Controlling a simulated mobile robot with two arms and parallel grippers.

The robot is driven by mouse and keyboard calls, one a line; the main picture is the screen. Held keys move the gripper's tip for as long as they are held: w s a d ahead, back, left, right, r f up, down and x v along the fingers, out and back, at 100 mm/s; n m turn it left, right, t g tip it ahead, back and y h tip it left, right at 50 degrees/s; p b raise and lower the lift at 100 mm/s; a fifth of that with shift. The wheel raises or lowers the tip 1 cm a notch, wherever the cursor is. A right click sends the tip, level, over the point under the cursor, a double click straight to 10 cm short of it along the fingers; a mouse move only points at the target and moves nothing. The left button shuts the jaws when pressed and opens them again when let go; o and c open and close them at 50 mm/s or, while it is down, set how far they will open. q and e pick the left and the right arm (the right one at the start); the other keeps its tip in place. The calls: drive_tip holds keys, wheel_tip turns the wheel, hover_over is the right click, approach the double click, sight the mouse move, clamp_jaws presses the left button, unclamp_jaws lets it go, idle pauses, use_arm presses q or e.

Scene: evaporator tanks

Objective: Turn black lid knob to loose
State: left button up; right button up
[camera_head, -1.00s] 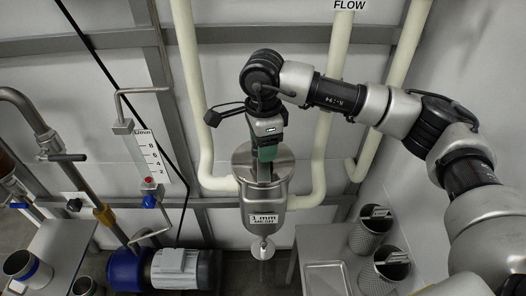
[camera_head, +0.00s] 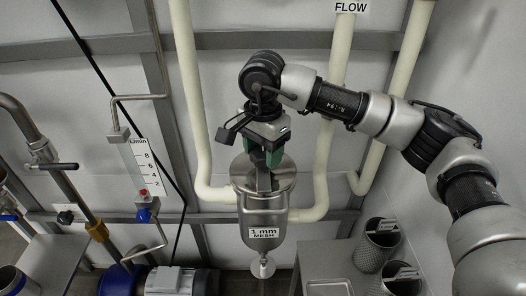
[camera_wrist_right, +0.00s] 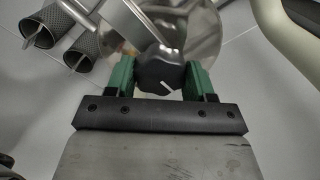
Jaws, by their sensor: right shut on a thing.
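The black lid knob (camera_wrist_right: 160,72) has a white pointer line and sits on the shiny metal lid (camera_head: 285,172) of the strainer vessel (camera_head: 262,205). The vessel carries a "1 mm MESH" label. My right gripper (camera_head: 264,158) is above the lid, pointing down. In the right wrist view its green fingers (camera_wrist_right: 160,78) are on either side of the knob and shut on it. The knob is mostly hidden by the gripper in the head view. The white pointer slants down to the right in the wrist view. My left gripper is not in view.
Pale pipes (camera_head: 193,100) run on both sides of the vessel. Perforated mesh baskets (camera_head: 381,240) stand on a metal table (camera_head: 318,262) at the right. A flow meter (camera_head: 143,165) and a blue pump with a grey motor (camera_head: 165,281) are at the left.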

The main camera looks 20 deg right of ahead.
sight(264, 152)
drive_tip(key=shift+r, duration=0.15)
drive_tip(key=o, duration=0.9)
wheel_tip(264, 152, up, 11)
drive_tip(key=shift+f, duration=0.15)
drive_tip(key=shift+f, duration=0.1)
